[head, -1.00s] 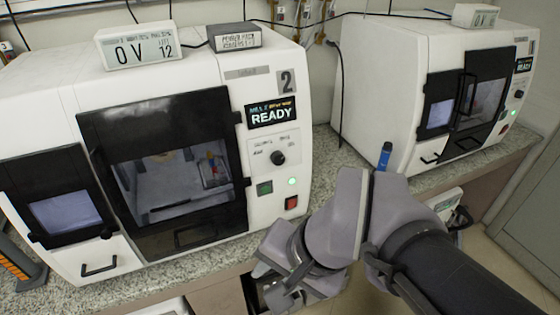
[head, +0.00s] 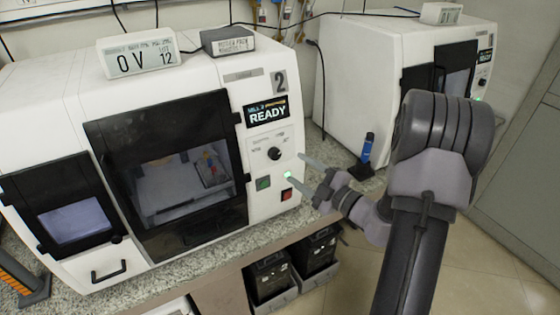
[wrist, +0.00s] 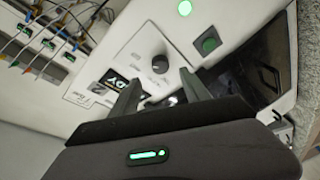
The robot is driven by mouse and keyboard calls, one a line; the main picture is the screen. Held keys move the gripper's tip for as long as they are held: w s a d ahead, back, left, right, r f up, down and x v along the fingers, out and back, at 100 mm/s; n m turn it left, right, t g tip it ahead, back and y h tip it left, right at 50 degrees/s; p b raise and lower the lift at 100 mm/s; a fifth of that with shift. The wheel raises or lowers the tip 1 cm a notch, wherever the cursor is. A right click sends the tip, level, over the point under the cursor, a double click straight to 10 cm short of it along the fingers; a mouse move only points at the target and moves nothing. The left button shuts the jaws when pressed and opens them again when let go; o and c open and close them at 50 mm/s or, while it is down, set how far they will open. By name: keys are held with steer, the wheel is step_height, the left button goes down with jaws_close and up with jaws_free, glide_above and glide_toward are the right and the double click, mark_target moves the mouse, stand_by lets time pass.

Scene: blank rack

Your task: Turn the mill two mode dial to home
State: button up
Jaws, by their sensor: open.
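Mill two (head: 215,75) is the white machine on the left, marked with a 2. Its display (head: 267,112) reads READY. The black round mode dial (head: 274,154) sits on the front panel below the display, with small labels that are too blurred to read surely. The dial also shows in the wrist view (wrist: 160,64), just beyond the fingertips. My gripper (head: 307,176) is open and empty, to the right of the dial in the head view. In the wrist view my gripper (wrist: 159,91) has its two fingers spread, apart from the dial.
A green button (head: 264,184), a lit green light (head: 288,175) and a red button (head: 286,194) lie below the dial, close to my fingers. A second white mill (head: 375,75) stands at the right. A blue-and-black tool (head: 367,150) stands on the counter between them.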

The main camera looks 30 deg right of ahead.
mark_target(278, 156)
steer(key=b+x, duration=0.1)
steer(key=x, duration=0.6)
steer(key=shift+w+a, duration=0.15)
steer(key=shift+w, duration=0.15)
steer(key=shift+c, duration=0.2)
jaws_close()
